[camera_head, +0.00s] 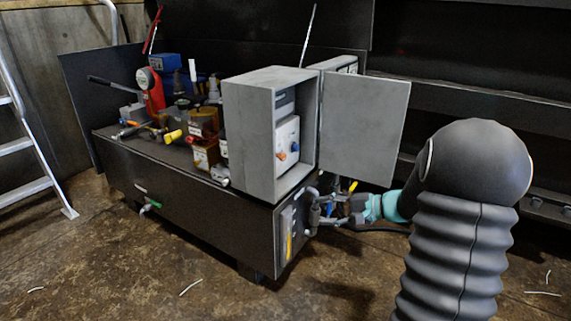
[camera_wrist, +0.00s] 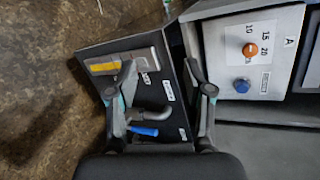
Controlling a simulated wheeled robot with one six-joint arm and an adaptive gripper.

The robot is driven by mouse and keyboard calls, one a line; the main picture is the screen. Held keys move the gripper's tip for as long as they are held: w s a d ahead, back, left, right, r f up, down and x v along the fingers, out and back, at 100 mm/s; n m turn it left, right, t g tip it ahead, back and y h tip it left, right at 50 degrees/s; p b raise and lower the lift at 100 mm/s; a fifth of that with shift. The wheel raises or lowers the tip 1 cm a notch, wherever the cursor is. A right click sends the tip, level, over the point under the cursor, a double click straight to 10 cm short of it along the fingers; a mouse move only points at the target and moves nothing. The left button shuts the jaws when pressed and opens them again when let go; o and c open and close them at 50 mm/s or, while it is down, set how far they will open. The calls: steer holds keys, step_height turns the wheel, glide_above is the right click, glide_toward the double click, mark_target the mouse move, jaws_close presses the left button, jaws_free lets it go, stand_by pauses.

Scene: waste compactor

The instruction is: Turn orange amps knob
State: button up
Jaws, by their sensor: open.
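The orange amps knob (camera_wrist: 250,50) sits on a white panel with the numbers 10, 15 and 20 around it and a letter A beside it, at the upper right of the wrist view. In the head view the knob (camera_head: 281,156) is a small orange spot inside the open grey box (camera_head: 258,135). A blue knob (camera_wrist: 241,86) is close to it on the same panel. My gripper (camera_wrist: 162,78) is open and empty, left of the knob in the wrist view. In the head view my gripper (camera_head: 318,208) is below the box, at the end of the black cabinet.
The grey box's door (camera_head: 365,128) stands open to the right, above my arm. A black cabinet (camera_head: 190,195) carries the box and other equipment. A yellow-and-grey handle (camera_wrist: 105,64) and a blue lever (camera_wrist: 143,130) show behind my fingers. A ladder (camera_head: 30,140) stands at far left.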

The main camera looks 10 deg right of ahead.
mark_target(285, 158)
steer(key=w+d+r+n+t+y, duration=0.2)
steer(key=w+r+t, duration=0.35)
steer(key=r, duration=0.35)
steer(key=shift+g, duration=0.45)
steer(key=x, duration=1.3)
steer(key=shift+w+a+f, duration=0.2)
steer(key=shift+w, duration=0.05)
jaws_close()
